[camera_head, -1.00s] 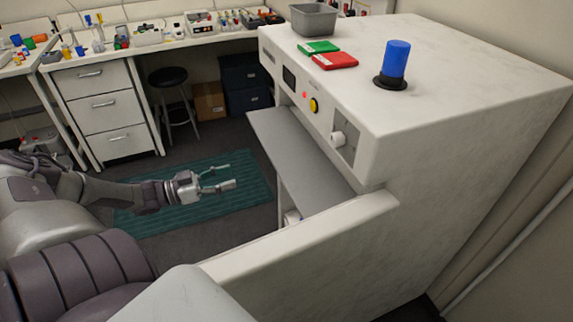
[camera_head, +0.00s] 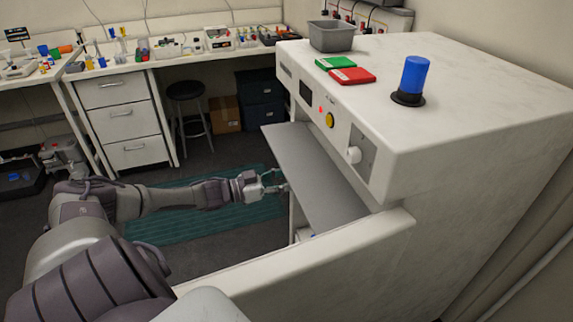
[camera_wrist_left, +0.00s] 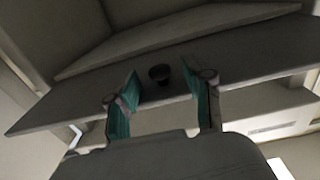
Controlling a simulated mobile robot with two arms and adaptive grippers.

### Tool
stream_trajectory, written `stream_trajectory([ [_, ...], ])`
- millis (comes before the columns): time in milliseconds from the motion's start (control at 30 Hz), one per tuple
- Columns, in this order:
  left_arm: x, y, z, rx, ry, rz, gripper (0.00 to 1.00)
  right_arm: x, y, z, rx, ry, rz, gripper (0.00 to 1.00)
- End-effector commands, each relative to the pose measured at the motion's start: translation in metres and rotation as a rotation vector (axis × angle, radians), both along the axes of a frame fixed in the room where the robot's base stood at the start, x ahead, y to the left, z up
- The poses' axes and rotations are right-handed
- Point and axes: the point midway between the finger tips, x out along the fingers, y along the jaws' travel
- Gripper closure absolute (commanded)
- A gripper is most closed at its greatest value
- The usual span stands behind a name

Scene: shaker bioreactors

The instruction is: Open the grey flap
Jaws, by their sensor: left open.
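The grey flap (camera_head: 315,170) is a flat panel on the front of the white machine, below its control strip. It stands out at a slant from the front. In the left wrist view the flap (camera_wrist_left: 235,68) spans the picture, with a round black knob (camera_wrist_left: 160,73) on it. My left gripper (camera_head: 281,180) is open and empty, near the flap's outer edge. In the wrist view its teal-padded fingers (camera_wrist_left: 160,84) appear on either side of the knob. I cannot tell whether they touch the flap. My right gripper is out of view.
The white machine (camera_head: 470,150) has a front wall (camera_head: 300,255) near me. On its top are a grey bin (camera_head: 337,37), green and red boxes (camera_head: 352,76) and a blue cylinder (camera_head: 415,75). A stool (camera_head: 187,91) and drawers (camera_head: 122,122) stand behind. A green mat (camera_head: 190,232) lies on open floor.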

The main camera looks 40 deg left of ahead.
Motion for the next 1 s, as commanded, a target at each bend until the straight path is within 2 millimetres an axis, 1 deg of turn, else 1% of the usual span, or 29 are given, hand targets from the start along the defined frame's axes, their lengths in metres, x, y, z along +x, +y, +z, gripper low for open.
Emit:
stream_trajectory([
  [100,0.0038,-0.0021,-0.0001,0.000,0.001,0.000,0.49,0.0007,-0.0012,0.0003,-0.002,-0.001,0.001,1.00],
  [333,0.0040,-0.0022,-0.0005,0.001,0.002,0.000,0.49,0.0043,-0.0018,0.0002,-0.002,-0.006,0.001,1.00],
  [367,0.0040,-0.0022,-0.0005,0.001,0.002,0.000,0.50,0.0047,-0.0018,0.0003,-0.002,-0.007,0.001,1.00],
  [600,0.0039,-0.0021,-0.0003,0.000,0.001,0.000,0.90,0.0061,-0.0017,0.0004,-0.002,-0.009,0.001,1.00],
  [667,0.0039,-0.0021,-0.0003,0.000,0.001,0.000,1.00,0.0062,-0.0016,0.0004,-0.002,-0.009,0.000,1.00],
  [900,0.0038,-0.0020,-0.0001,0.000,0.001,0.000,1.00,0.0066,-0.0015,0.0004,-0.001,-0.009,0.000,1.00],
  [1000,0.0038,-0.0018,0.0043,0.000,0.000,0.000,1.00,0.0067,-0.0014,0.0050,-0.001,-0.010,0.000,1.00],
])
